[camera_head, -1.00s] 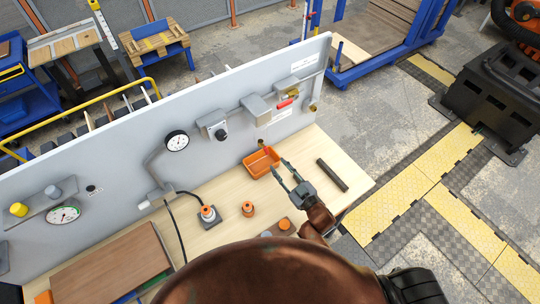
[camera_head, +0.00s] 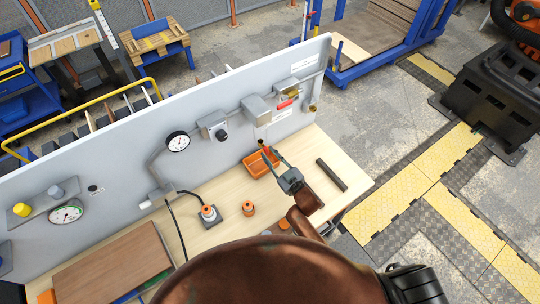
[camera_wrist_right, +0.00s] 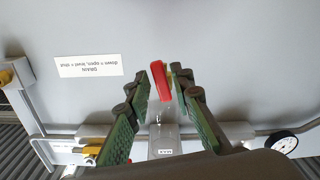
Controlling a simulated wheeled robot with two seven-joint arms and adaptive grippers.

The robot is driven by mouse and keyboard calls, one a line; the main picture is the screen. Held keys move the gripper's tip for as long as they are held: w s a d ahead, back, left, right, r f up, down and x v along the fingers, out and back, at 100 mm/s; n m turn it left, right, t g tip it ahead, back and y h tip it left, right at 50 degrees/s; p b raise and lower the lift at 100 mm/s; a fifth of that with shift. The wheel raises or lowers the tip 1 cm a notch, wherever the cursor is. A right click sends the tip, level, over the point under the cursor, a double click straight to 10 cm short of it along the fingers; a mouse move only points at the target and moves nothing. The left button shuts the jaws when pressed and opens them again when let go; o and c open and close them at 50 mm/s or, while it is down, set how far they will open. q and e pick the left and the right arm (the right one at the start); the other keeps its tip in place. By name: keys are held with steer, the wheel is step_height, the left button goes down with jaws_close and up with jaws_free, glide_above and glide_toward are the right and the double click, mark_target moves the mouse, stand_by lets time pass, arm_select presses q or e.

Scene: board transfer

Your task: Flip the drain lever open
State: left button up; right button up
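The drain lever (camera_head: 286,104) is a red handle on the grey panel's right part. In the right wrist view the red lever (camera_wrist_right: 160,82) shows between my right gripper's green-padded fingers, but I cannot tell if they touch it. A white DRAIN label (camera_wrist_right: 88,66) reads down = open, level = shut, and appears upside down there. My right gripper (camera_head: 268,152) is open, its fingers apart, over the orange bin and below the lever in the head view. My left gripper is not in view.
The orange bin (camera_head: 253,168) stands on the wooden bench against the panel. A dark bar (camera_head: 331,175) lies to the right. Orange-topped parts (camera_head: 248,209) stand on the bench. A boxy fitting (camera_head: 256,108) sits left of the lever. A gauge (camera_wrist_right: 283,142) shows in the wrist view.

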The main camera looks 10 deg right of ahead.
jaws_close()
steer(key=shift+a+r+m+p, duration=0.15)
steer(key=shift+m+p, duration=0.45)
steer(key=shift+m, duration=0.2)
steer(key=shift+s+a+m, duration=0.1)
steer(key=shift+a+m, duration=0.05)
steer(key=shift+m, duration=0.55)
steer(key=shift+o, duration=1.4)
jaws_free()
steer(key=shift+f, duration=0.2)
